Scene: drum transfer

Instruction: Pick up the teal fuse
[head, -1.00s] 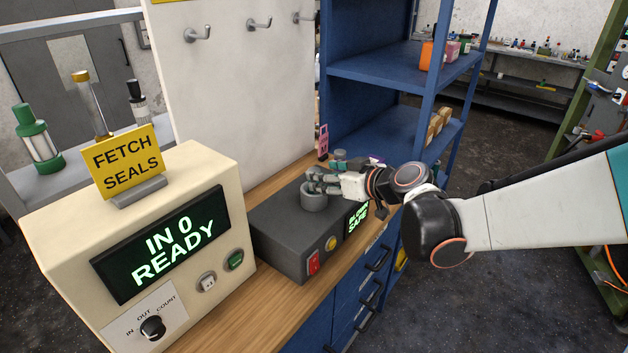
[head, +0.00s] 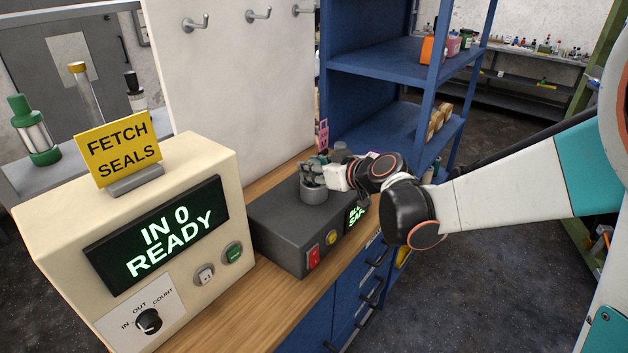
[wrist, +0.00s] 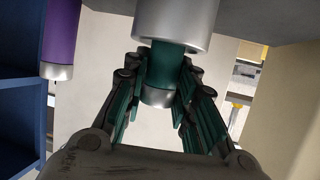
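The teal fuse (wrist: 158,80) has a teal body and a silver end cap. In the wrist view it projects from a grey round socket (wrist: 178,22), which looks upside down there. My gripper (wrist: 160,76) has its fingers on both sides of the fuse. A narrow gap shows beside the cap, so the fingers look open around it; contact at the tips is unclear. In the head view my gripper (head: 317,172) is low over the grey ring-shaped socket (head: 314,193) on the dark box (head: 290,222). The fuse is mostly hidden there by the fingers.
A purple fuse (wrist: 60,35) with a silver cap is to one side in the wrist view. A cream console (head: 130,220) with a yellow sign (head: 118,147) stands left of the box. A blue shelf (head: 380,65) rises behind my gripper, and a pale hook panel (head: 235,80) is behind the box.

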